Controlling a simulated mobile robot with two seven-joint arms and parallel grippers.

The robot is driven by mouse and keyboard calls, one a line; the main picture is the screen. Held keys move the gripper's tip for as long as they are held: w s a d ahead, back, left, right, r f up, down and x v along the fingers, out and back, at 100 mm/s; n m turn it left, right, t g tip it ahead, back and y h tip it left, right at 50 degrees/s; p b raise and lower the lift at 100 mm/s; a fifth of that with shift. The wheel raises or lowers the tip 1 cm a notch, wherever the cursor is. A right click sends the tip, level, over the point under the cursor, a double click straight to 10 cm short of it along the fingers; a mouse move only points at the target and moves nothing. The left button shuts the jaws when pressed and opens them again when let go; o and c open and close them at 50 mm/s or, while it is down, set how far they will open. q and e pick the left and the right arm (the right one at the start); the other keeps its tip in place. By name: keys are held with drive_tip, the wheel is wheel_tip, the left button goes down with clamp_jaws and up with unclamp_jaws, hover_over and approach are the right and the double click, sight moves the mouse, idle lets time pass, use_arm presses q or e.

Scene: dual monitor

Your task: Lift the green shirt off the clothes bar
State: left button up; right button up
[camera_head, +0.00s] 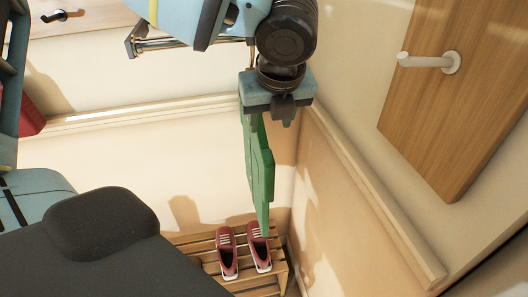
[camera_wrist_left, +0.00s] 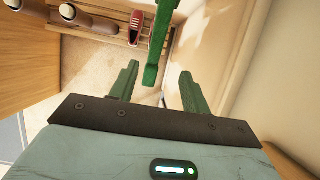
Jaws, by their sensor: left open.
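The green shirt (camera_head: 260,172) hangs down, seen nearly edge-on, below and partly behind my left gripper (camera_head: 272,118) in the head view. Its upper part is hidden by the gripper and arm. In the left wrist view the shirt (camera_wrist_left: 158,40) is a narrow green strip, its near end appearing between the two green fingers of the open left gripper (camera_wrist_left: 157,72). Gaps show on both sides, and I cannot tell whether either finger touches it. The metal clothes bar (camera_head: 165,44) shows at the top, mostly covered by my arm. My right gripper is not in view.
A slatted wooden bench (camera_head: 205,246) with a pair of red shoes (camera_head: 228,254) stands below the shirt. Walls meet in a corner close to the shirt. A wooden panel (camera_head: 450,110) and a white peg (camera_head: 428,61) are at the right. A red item (camera_head: 32,118) is at left.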

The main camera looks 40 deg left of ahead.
sight(264, 137)
use_arm(q)
drive_tip(key=shift+d+r, duration=0.1)
drive_tip(key=shift+d, duration=0.15)
drive_tip(key=shift+s+r, duration=0.1)
drive_tip(key=shift+s, duration=0.25)
drive_tip(key=shift+a+f, duration=0.2)
drive_tip(key=shift+f, duration=0.15)
drive_tip(key=shift+x, duration=0.9)
drive_tip(key=shift+a+f, duration=0.25)
drive_tip(key=shift+f, duration=0.15)
drive_tip(key=x, duration=0.4)
drive_tip(key=shift+w+a+f, duration=0.15)
drive_tip(key=shift+w+a, duration=0.05)
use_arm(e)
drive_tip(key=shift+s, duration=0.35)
